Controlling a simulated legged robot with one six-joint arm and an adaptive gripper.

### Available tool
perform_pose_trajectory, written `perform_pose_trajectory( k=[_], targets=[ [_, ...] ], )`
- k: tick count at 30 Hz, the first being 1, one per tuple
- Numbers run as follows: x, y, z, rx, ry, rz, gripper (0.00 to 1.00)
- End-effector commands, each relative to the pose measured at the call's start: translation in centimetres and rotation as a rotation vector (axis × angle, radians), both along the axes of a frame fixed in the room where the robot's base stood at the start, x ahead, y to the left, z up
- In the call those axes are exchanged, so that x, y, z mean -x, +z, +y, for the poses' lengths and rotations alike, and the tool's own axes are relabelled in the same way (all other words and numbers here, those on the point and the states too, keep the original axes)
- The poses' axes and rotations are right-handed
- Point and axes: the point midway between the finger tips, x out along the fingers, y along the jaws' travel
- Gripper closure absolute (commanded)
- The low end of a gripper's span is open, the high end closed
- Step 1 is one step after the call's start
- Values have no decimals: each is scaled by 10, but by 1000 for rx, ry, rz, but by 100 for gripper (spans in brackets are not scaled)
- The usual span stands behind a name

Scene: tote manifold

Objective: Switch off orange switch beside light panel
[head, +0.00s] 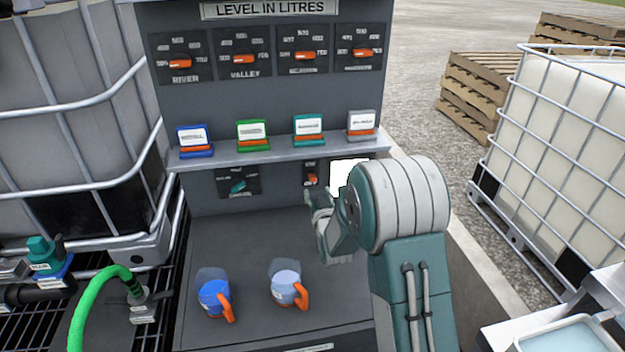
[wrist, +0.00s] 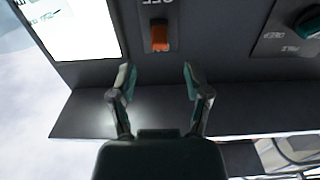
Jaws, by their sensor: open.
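The orange switch (head: 312,180) sits on a dark plate low on the grey panel, just left of the lit white light panel (head: 347,170). In the wrist view the picture is turned over: the switch (wrist: 160,36) is at top centre, the light panel (wrist: 80,28) is left of it, and an upside-down "OFF" label shows at the top edge. My gripper (head: 312,205) is in front of and just below the switch in the head view. In the wrist view my gripper (wrist: 158,78) is open and empty, its fingertips pointing at the switch without visibly touching it.
A shelf (head: 280,152) with several coloured card holders runs above the switch. A teal knob (head: 238,185) is to its left. Two jugs with orange handles, one blue (head: 213,297) and one pale (head: 285,285), stand on the dark counter (head: 250,245). Caged totes flank the station.

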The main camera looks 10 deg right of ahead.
Motion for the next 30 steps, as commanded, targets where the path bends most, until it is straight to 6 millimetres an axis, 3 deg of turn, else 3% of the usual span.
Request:
perform_pose_trajectory(
  k=[6, 12, 24, 28, 30],
  targets=[
    [-39, 0, 0, 0, 0, -1, 37],
    [-63, 0, 0, 0, 0, 1, 37],
    [-70, 0, 0, 0, 0, 1, 37],
    [-70, 0, 0, 0, 0, 1, 95],
    [-70, 0, 0, 0, 0, 1, 100]
  ],
)
